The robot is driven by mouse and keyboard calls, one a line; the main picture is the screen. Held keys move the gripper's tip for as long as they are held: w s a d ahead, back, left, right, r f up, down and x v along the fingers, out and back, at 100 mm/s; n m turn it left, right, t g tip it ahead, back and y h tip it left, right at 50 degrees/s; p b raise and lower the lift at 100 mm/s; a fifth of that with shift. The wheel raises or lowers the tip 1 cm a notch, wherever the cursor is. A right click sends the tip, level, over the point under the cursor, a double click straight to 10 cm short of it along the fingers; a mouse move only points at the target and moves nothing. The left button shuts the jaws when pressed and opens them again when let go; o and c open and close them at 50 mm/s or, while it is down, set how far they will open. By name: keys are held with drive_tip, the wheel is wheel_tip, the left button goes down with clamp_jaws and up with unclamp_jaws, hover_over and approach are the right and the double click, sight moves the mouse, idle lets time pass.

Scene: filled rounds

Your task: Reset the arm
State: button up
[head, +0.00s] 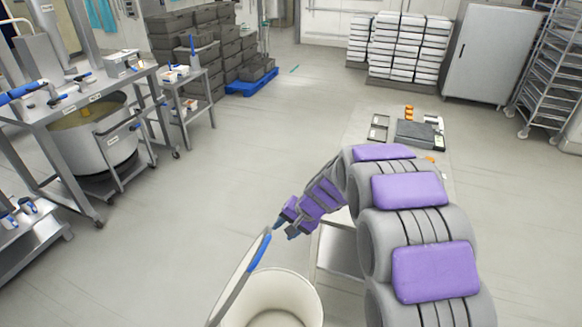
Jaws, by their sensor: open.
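My arm, grey with purple pads, reaches from the lower right toward the middle of the head view and bends down to the left. My gripper (284,227) is at its end, small in the picture, with its jaws open. The jaws are close to the blue edge part of a raised round lid (240,284). I cannot tell whether they touch it. The lid is tilted up at the left side of an open, pale round container (275,299). The container is cut off by the bottom edge, and I see no contents in it.
A bench (352,143) with a dark device (415,134) stands partly behind my arm. Steel tables with a large vat (92,137) are at left. Grey crates sit on a blue pallet (252,84); white stacks and a cabinet (492,52) stand behind. The middle floor (220,170) is clear.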

drive_tip(key=s+d+f+n+g+h+b, duration=0.1)
drive_tip(key=s+d+b, duration=0.4)
drive_tip(key=s, duration=0.8)
drive_tip(key=s+d+f+n+g+h+b, duration=0.1)
drive_tip(key=s+d+b, duration=0.4)
drive_tip(key=s, duration=0.8)
drive_tip(key=s+d+f+n+g+h+b, duration=0.1)
drive_tip(key=s+d+b, duration=0.4)
drive_tip(key=s, duration=0.8)
drive_tip(key=d+f+h, duration=0.1)
drive_tip(key=d+h, duration=0.1)
drive_tip(key=shift+s+d+f+n+g+h+b, duration=0.15)
drive_tip(key=shift+s+d+n+g+h+b, duration=0.15)
drive_tip(key=shift+s+d+h, duration=0.1)
